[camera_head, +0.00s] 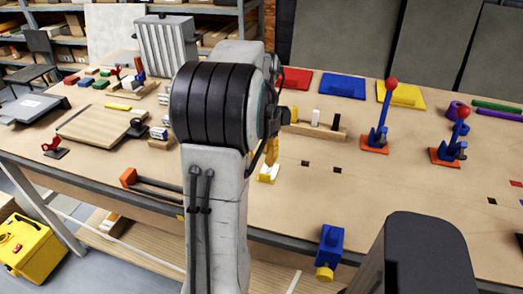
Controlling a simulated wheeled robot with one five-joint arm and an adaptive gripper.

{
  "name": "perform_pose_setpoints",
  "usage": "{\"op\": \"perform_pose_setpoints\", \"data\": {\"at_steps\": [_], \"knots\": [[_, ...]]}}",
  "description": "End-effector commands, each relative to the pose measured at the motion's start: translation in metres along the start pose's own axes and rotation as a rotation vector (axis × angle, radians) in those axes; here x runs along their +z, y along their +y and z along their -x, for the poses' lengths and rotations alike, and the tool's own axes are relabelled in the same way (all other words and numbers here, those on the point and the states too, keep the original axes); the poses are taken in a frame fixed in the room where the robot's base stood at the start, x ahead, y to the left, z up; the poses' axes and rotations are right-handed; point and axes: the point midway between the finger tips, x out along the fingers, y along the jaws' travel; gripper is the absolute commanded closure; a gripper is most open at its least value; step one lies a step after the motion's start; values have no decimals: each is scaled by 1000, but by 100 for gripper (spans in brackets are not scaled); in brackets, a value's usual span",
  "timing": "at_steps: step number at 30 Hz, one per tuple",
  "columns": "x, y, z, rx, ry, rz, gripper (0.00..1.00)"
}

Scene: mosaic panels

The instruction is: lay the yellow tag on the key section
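My arm fills the middle of the view and hides part of the table. I cannot make out which part is the key section.
The wooden table (380,212) has free room at the centre right. Red (294,79), blue (343,86) and yellow (402,95) panels lie at the back. Two upright levers (378,135) (453,148) stand on the right. A blue block with a yellow knob (330,248) is at the front edge.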

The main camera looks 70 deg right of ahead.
Motion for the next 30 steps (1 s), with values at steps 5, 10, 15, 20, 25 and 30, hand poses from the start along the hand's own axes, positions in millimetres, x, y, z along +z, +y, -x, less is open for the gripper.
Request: {"op": "perform_pose_setpoints", "data": {"at_steps": [5, 10, 15, 20, 25, 30], "knots": [[0, -1, 17, -3, 0, 0, 70], [0, 0, 28, -2, 0, 0, 70], [0, 0, 31, 0, 0, 0, 70], [11, 6, 33, -4, -2, 63, 70], [54, 35, 40, -27, -13, 331, 70], [107, 89, 47, -68, -28, 765, 70]]}}
